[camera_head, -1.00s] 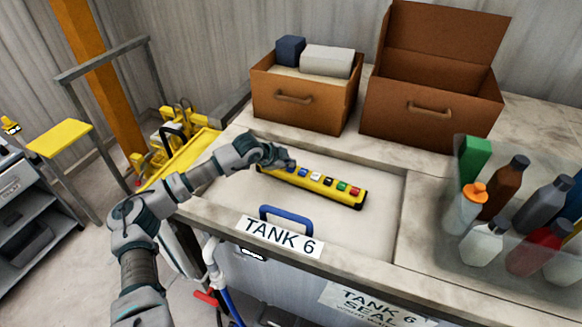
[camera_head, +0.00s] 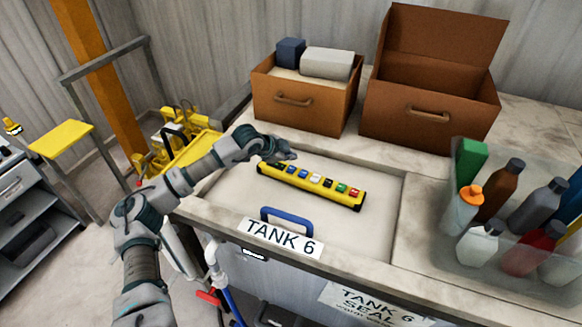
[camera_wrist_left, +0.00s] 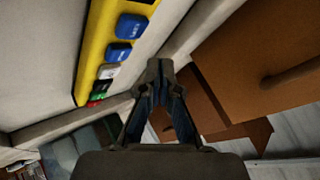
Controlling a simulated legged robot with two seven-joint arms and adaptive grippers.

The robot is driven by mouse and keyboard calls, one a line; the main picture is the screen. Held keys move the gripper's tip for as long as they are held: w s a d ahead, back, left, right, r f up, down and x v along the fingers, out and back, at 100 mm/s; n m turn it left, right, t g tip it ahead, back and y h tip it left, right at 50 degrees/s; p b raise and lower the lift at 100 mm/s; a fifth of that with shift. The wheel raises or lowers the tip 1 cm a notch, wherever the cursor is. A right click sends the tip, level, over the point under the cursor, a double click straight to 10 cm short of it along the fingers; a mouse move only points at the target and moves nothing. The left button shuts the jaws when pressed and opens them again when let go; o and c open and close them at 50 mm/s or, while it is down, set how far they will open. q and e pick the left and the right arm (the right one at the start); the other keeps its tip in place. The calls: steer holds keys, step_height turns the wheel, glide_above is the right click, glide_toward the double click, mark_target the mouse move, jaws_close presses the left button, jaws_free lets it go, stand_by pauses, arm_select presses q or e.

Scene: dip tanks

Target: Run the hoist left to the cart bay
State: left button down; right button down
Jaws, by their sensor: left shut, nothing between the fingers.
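A yellow control bar with a row of coloured buttons (camera_head: 312,184) lies on the pale lid marked TANK 6 (camera_head: 370,225). Its blue, white, green and red buttons also show on the yellow bar in the left wrist view (camera_wrist_left: 90,62). My left gripper (camera_head: 284,155) is shut and empty, just behind the bar's left end and apparently above the surface. In the left wrist view its closed fingertips (camera_wrist_left: 159,72) are beside the bar, to the right of the buttons. My right gripper is not in view. I cannot make out a hoist for certain.
Yellow machinery (camera_head: 182,130) stands behind my left arm, near an orange post (camera_head: 105,85). A grey shelf cart (camera_head: 35,205) is at far left. Two brown boxes (camera_head: 300,115) (camera_head: 425,125) stand behind the lid. A clear bin of bottles (camera_head: 500,265) is at right. A blue handle (camera_head: 286,214) rises in front.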

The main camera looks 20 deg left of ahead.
arm_select(q)
steer(key=shift+r+p, duration=0.5)
steer(key=shift+r, duration=0.85)
stand_by(6.7)
